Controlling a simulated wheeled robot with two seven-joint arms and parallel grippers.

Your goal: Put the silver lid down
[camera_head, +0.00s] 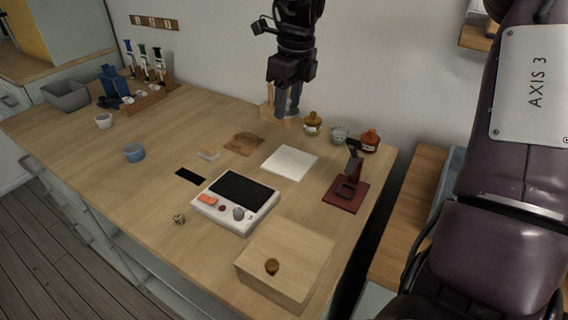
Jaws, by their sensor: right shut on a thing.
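My right gripper (288,100) points down over the back of the wooden table (110,165), in front of the wall. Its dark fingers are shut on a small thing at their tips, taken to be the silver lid. The lid is too hidden and small to make out. A light wooden piece stands behind the fingers. To the right of the fingers are an amber jar (312,124), a pale glass jar (339,135) and a red-brown jar (369,141). My left gripper is not in view.
A white square pad (290,162) lies bare in front of the jars. A dark red stand (345,193) is to its right. A white device with a black screen (236,202) and a wooden box (285,261) are nearer. Cups, a grey bin and a rack are left.

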